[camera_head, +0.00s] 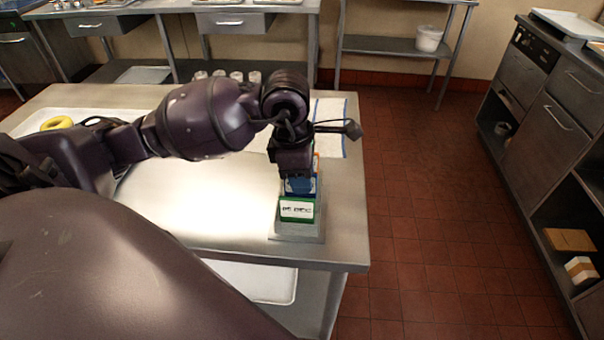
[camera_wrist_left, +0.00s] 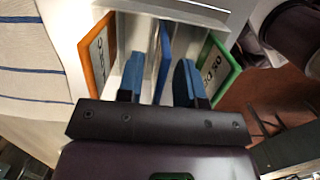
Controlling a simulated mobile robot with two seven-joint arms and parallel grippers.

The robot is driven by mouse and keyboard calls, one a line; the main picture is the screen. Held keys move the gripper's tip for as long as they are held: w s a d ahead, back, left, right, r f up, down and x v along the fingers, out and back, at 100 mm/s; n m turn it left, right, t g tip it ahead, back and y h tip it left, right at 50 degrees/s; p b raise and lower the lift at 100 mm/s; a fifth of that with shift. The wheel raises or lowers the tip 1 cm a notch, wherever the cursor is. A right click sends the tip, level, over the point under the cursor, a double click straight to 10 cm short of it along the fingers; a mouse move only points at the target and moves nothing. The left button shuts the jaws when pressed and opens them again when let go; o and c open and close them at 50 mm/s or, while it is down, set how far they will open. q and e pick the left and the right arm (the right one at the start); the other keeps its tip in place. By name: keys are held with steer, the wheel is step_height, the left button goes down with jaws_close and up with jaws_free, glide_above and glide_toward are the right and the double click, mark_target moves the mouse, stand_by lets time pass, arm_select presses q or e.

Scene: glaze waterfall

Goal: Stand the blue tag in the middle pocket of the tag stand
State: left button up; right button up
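The grey tag stand (camera_head: 297,232) is near the table's right edge. The green tag (camera_head: 297,209) stands in its front pocket, and the orange tag (camera_wrist_left: 98,55) stands at the opposite end. The blue tag (camera_wrist_left: 163,58) stands upright between them, in line with the middle pocket; its lower edge is hard to see. It also shows behind the green tag in the head view (camera_head: 301,186). My left gripper (camera_wrist_left: 160,85) is above the stand, its fingers on either side of the blue tag with gaps showing. My right gripper is in neither view.
A striped cloth (camera_head: 331,112) lies behind the stand. Several small white cups (camera_head: 236,76) stand at the table's back, and a yellow ring (camera_head: 57,123) lies at the far left. The middle of the metal table (camera_head: 225,205) is clear. Open floor lies to the right.

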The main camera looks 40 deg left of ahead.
arm_select(q)
step_height(320, 180, up, 12)
steer(key=s+a, duration=0.1)
steer(key=shift+a+p, duration=0.25)
steer(key=shift+p, duration=0.2)
stand_by(0.4)
